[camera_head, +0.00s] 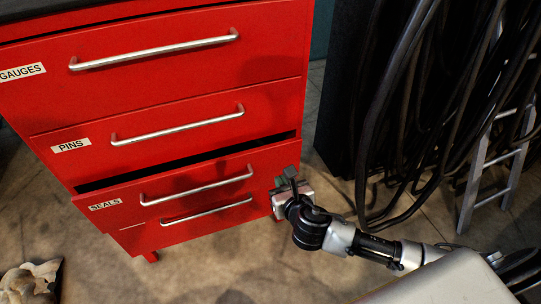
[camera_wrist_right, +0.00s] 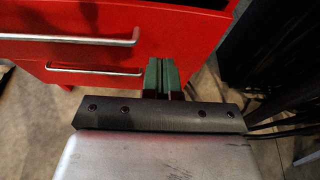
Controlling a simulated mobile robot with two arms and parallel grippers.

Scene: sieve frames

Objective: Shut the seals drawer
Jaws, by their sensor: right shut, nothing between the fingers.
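The red cabinet has a seals drawer (camera_head: 220,175) with a white SEALS label (camera_head: 105,205) and a silver bar handle (camera_head: 197,186). The drawer stands out a little, with a dark gap along its top edge. My right gripper (camera_head: 287,182) is at the right end of the drawer front, its fingers shut and empty. In the right wrist view the shut fingers (camera_wrist_right: 162,75) point at the red front, right of the handle ends; the drawer front (camera_wrist_right: 180,30) fills the top there. I cannot tell whether the fingers touch it. My left gripper is not in view.
The gauges drawer (camera_head: 160,60) and pins drawer (camera_head: 190,115) above look shut. A lower drawer handle (camera_head: 207,211) sits below the seals drawer. Black hoses (camera_head: 400,110) hang at the right, with a ladder (camera_head: 495,170) beside them. The floor (camera_head: 215,270) in front is mostly clear.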

